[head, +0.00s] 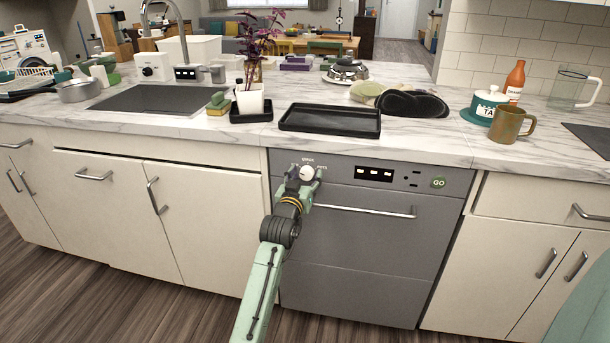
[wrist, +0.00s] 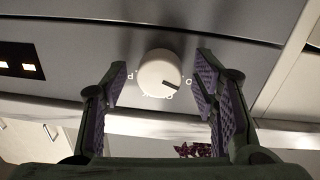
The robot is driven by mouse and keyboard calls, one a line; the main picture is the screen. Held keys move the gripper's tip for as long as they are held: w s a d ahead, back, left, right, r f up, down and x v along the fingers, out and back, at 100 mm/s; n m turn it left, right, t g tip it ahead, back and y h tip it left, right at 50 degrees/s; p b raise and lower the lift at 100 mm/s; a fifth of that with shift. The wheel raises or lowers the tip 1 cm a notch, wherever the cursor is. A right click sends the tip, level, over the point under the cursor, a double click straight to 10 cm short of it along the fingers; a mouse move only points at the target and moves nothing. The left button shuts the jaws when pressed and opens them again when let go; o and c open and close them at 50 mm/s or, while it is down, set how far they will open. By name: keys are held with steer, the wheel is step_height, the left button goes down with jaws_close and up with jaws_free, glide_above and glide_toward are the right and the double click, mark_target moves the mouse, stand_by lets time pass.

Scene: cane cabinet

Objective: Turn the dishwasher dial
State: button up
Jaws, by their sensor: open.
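The dishwasher (head: 370,245) is a grey built-in unit under the counter, with its control strip along the top. Its white round dial (head: 306,173) sits at the upper left of the front and also shows in the wrist view (wrist: 160,73) with a dark pointer mark toward the lower right. My gripper (head: 305,178) is at the dial, and in the wrist view (wrist: 162,82) its two purple-padded fingers are open, one on each side of the dial. Gaps show between the pads and the dial. The exact depth of the fingertips around it is hard to tell.
A horizontal handle (head: 365,212) crosses the dishwasher front below and right of my gripper. A black tray (head: 331,118) rests on the counter above. The floor (head: 130,300) in front is clear.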

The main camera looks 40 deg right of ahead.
steer(key=c, duration=1.2)
steer(key=shift+o, duration=0.2)
steer(key=shift+m+b, duration=0.4)
steer(key=shift+b, duration=0.05)
steer(key=m+b, duration=0.2)
steer(key=shift+f+m+b, duration=0.15)
steer(key=shift+m+b, duration=0.15)
steer(key=shift+m, duration=0.1)
steer(key=m+b, duration=0.2)
steer(key=m, duration=0.1)
steer(key=shift+m, duration=0.3)
steer(key=m+b, duration=0.3)
steer(key=m, duration=0.3)
steer(key=shift+s+y, duration=0.1)
steer(key=shift+y, duration=0.3)
steer(key=shift+m, duration=0.3)
